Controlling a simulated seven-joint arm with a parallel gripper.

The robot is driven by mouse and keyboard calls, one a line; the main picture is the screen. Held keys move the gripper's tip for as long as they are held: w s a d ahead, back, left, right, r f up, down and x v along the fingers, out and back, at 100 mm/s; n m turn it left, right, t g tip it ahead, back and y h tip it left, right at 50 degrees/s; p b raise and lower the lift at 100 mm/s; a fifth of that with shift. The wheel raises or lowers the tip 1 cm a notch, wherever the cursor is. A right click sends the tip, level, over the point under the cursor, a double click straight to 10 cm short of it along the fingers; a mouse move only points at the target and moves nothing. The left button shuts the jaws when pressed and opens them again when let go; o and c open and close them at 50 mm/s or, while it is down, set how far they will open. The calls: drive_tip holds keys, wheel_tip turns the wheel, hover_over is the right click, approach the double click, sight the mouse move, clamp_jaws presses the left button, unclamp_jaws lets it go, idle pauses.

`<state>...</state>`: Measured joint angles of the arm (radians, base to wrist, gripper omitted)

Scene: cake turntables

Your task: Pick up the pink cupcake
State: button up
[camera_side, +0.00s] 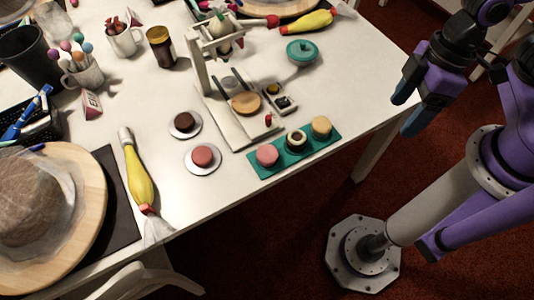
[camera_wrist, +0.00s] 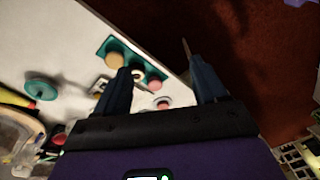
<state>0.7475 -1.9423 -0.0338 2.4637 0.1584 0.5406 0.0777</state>
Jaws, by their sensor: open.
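A pink cupcake (camera_side: 267,155) sits at the near-left end of a teal tray (camera_side: 295,158) on the white table. Another round reddish-pink cake (camera_side: 202,155) sits on a small white plate to its left. It is unclear which one the task names. In the wrist view, a pink cupcake (camera_wrist: 155,84) shows on the teal tray between my fingers in the picture. My gripper (camera_side: 411,105) is open and empty, right of the table edge and apart from the tray. Its two fingers also show in the wrist view (camera_wrist: 160,64), the left one hiding part of the tray.
The tray also holds a dark-and-white cupcake (camera_side: 296,140) and a yellow-orange one (camera_side: 321,126). A brown cake (camera_side: 184,122) sits on another plate (camera_side: 196,133). A pale stand (camera_side: 203,72) with an upright frame is behind the tray. A yellow piping bag (camera_side: 139,185) lies at left.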

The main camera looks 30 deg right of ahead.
drive_tip(key=w+a+f+m+t+y, duration=0.2)
drive_tip(key=a+f+m, duration=0.1)
drive_tip(key=a+f, duration=0.8)
drive_tip(key=m+t+y, duration=0.2)
drive_tip(key=t+y, duration=0.1)
drive_tip(key=t, duration=0.6)
approach(275, 156)
drive_tip(key=x, duration=0.3)
drive_tip(key=shift+x, duration=3.8)
drive_tip(key=c, duration=0.8)
